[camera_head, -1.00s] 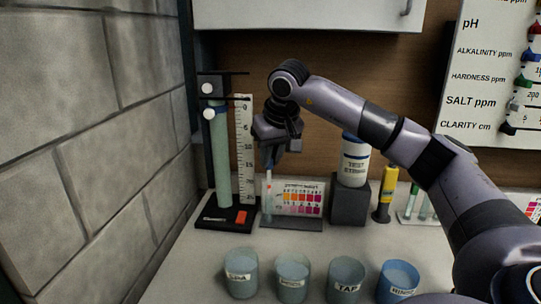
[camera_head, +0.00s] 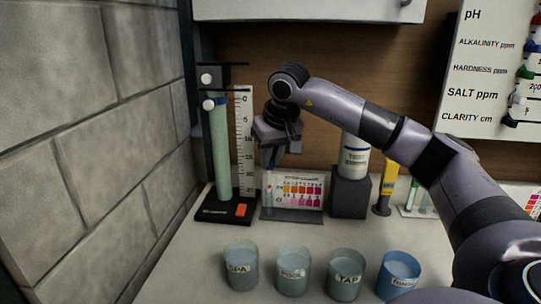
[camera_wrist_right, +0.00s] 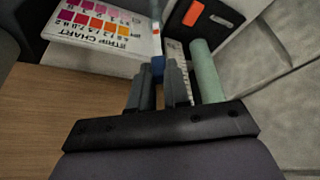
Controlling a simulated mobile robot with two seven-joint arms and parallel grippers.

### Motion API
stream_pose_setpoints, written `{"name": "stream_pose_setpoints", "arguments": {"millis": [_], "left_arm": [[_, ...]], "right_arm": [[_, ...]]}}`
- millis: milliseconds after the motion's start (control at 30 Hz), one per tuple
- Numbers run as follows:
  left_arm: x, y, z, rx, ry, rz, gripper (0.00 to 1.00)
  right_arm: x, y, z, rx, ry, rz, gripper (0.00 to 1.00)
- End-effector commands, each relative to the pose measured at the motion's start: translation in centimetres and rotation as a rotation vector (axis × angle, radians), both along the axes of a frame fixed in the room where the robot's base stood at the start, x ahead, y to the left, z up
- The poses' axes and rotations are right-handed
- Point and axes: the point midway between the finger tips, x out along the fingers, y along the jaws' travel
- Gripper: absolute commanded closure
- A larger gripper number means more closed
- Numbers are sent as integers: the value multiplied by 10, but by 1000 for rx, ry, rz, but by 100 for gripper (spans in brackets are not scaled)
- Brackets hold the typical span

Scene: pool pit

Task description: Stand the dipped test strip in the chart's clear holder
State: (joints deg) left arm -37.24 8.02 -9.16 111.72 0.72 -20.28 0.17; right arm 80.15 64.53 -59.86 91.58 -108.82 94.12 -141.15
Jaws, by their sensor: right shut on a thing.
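My right gripper (camera_head: 270,163) is above the left end of the small colour chart (camera_head: 303,190), pointing down. It is shut on the pale test strip (camera_head: 268,184), which hangs upright below the fingers. In the right wrist view the gripper (camera_wrist_right: 158,68) has a blue piece between its fingers, and the chart (camera_wrist_right: 105,27) lies beyond. The strip's lower part is at the chart's left edge, where the clear holder (camera_head: 267,207) is. The holder is small and faint; I cannot tell whether the strip is inside it. My left gripper is out of view.
A green tube stand with a ruler (camera_head: 221,150) is close on the left, beside the block wall. A strip bottle (camera_head: 355,155) on a dark block (camera_head: 350,197) stands right of the chart. Several water cups (camera_head: 293,273) line the front, with bare counter between.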

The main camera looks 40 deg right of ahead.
Motion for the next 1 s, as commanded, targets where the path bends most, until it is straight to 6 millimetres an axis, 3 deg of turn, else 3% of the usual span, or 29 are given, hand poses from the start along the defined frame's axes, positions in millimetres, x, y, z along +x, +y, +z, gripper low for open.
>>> {"name": "stream_pose_setpoints", "arguments": {"millis": [1000], "left_arm": [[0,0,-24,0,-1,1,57]], "right_arm": [[0,0,-44,0,0,0,100]]}}
